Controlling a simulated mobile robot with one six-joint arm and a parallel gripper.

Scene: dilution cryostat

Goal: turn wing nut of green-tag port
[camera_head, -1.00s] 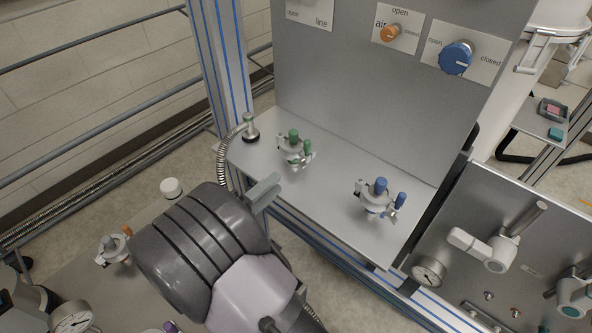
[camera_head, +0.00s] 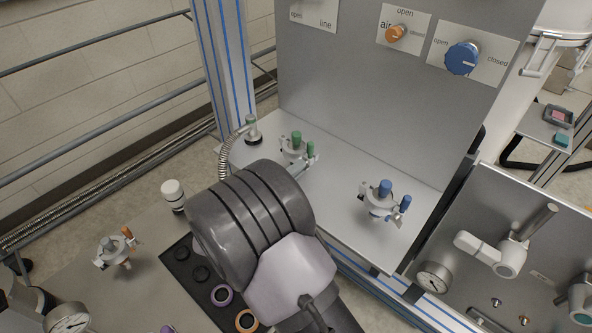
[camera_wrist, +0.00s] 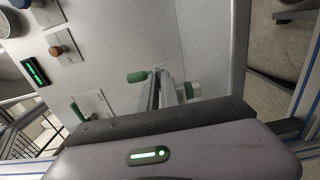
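The green-tag port (camera_head: 292,152) is a small metal clamp on the grey shelf in the head view, with a green top (camera_head: 297,138) and a slimmer green wing nut (camera_head: 310,149) at its right. In the wrist view, an elongated green piece (camera_wrist: 138,77) and a second green piece (camera_wrist: 188,90) lie close in front of my gripper (camera_wrist: 163,88). Narrow grey parts stand between them; I cannot tell finger from clamp, nor whether the gripper touches the nut.
A blue-tag port (camera_head: 382,200) stands to the right on the same shelf. An upright panel with an orange knob (camera_head: 396,33) and a blue knob (camera_head: 462,58) rises behind. An orange-tag port (camera_head: 117,250) is at lower left.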

